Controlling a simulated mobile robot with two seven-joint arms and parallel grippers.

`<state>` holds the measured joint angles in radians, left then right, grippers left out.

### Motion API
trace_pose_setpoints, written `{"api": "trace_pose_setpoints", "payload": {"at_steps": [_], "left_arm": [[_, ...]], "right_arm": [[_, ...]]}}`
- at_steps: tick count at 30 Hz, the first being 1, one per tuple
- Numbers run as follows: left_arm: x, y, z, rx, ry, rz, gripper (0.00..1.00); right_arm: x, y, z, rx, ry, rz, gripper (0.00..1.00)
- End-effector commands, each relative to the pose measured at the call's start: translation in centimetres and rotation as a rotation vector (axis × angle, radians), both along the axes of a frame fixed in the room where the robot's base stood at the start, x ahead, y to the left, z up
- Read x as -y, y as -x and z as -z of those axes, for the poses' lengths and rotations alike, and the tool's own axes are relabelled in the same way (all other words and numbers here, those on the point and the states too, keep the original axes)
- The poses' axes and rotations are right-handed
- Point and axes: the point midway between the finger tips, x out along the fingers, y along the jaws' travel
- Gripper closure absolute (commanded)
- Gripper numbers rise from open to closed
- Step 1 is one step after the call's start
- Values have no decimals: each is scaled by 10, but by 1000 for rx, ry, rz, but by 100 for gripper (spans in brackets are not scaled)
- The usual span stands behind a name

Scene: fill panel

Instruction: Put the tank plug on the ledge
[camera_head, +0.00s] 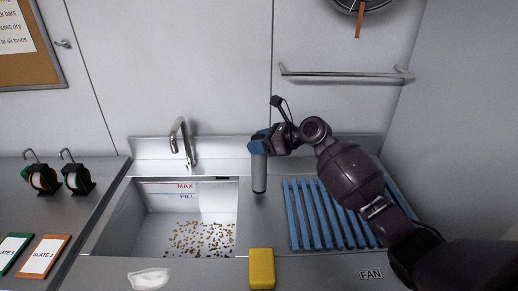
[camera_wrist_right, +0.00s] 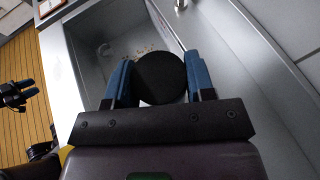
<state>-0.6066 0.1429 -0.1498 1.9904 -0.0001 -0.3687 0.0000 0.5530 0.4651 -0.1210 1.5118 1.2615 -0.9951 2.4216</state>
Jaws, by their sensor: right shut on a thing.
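My right gripper (camera_head: 259,146) is shut on a grey upright cylinder (camera_head: 259,176), which seems to be the tank plug. It hangs below the blue fingers, over the steel strip to the right of the basin. In the right wrist view the held thing shows as a black round end (camera_wrist_right: 160,77) between the blue fingers. The steel back ledge (camera_head: 218,147) runs behind the basin (camera_head: 160,226). I cannot tell whether the cylinder's lower end touches the steel. My left gripper (camera_wrist_right: 18,92) shows small at the left of the right wrist view; its opening is unclear.
Brown bits (camera_head: 200,239) lie on the basin floor. A tap (camera_head: 181,136) stands at the back. A blue slatted rack (camera_head: 318,215) is to the right. A yellow sponge (camera_head: 262,268) and a white cloth (camera_head: 149,278) lie at the front. A rail (camera_head: 345,75) is on the wall.

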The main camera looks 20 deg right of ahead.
Motion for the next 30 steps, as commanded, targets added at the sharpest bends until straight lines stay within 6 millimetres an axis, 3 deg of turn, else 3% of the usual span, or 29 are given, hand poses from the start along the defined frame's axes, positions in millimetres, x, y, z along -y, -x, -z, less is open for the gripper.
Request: {"api": "trace_pose_setpoints", "payload": {"at_steps": [3,15,16,18,21,30], "left_arm": [[0,1,6,-5,0,0,57],[1,-3,1,4,0,3,57],[1,-3,1,4,0,3,57],[1,-4,1,5,0,3,57],[1,-4,1,6,0,3,57],[1,-4,3,5,0,3,57]], "right_arm": [[0,0,16,0,-2,-1,100],[0,0,19,3,-2,0,100],[0,0,20,1,0,0,49],[0,0,20,1,0,0,38],[0,0,20,1,0,0,25],[0,0,19,2,0,-1,25]]}}
